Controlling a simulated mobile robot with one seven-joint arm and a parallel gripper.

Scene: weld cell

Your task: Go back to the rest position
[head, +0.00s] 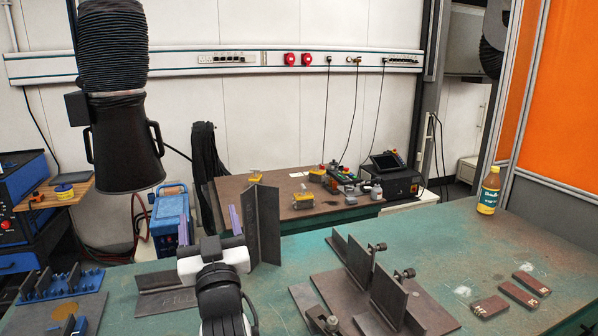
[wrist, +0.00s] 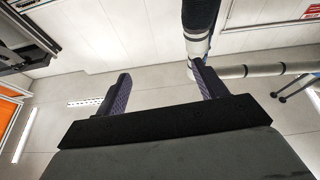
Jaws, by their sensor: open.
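My gripper (head: 210,224) is in the head view, left of the middle, above the green table (head: 490,250), with its purple-lined fingers pointing up and away. In the wrist view my gripper (wrist: 163,88) has its two fingers wide apart, with nothing between them.
An upright angled steel plate (head: 263,225) stands close right of my gripper. A fixture with upright plates (head: 388,290) and clamps is right of centre. Rusty blocks (head: 489,306) and a bottle (head: 489,190) are at right. A black extraction hood (head: 122,150) hangs at upper left.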

